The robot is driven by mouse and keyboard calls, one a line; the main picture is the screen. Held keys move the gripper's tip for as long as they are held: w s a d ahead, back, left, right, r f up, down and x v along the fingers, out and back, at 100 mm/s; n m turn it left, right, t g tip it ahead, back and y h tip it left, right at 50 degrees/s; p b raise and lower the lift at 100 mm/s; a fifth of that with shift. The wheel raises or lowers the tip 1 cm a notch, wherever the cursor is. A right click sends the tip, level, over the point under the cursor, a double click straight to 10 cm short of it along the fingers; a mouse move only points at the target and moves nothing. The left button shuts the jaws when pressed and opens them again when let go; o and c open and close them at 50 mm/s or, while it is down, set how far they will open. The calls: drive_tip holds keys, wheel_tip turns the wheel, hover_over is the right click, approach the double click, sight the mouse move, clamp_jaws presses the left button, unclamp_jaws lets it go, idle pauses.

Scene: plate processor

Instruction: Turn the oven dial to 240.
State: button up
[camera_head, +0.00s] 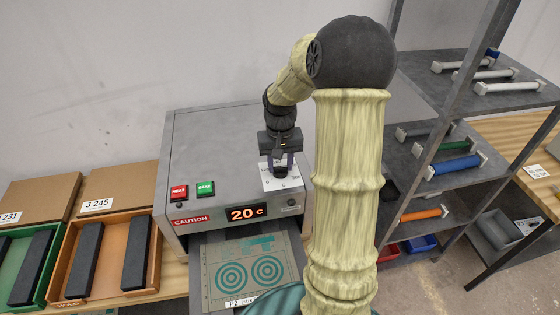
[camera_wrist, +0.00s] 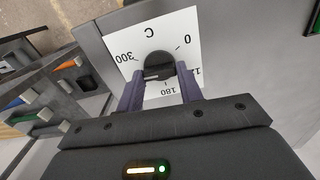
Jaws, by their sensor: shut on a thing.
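In the head view the plate (camera_head: 268,183) lies on the oven's top near the front right. My gripper (camera_wrist: 160,78) is shut on the dial, with one purple finger on each side. It reaches down from above in the head view (camera_head: 281,168). The dial's pointer is not clear.
Red (camera_head: 179,192) and green (camera_head: 205,188) buttons sit left of the dial. A drawer plate with teal circles (camera_head: 250,270) extends below the display. Trays with black bars (camera_head: 105,255) stand left; a metal shelf (camera_head: 465,80) with handled parts stands right.

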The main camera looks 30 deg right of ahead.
sight(280, 167)
drive_tip(key=n+p, duration=0.1)
drive_tip(key=n, duration=0.2)
drive_tip(key=shift+r, duration=0.1)
drive_tip(key=shift+n+p, duration=0.65)
drive_tip(key=shift+n, duration=1.05)
drive_tip(key=o, duration=1)
drive_tip(key=shift+a, duration=0.1)
wheel_tip(280, 167, up, 17)
drive_tip(key=b, duration=0.3)
drive_tip(key=shift+r, duration=0.1)
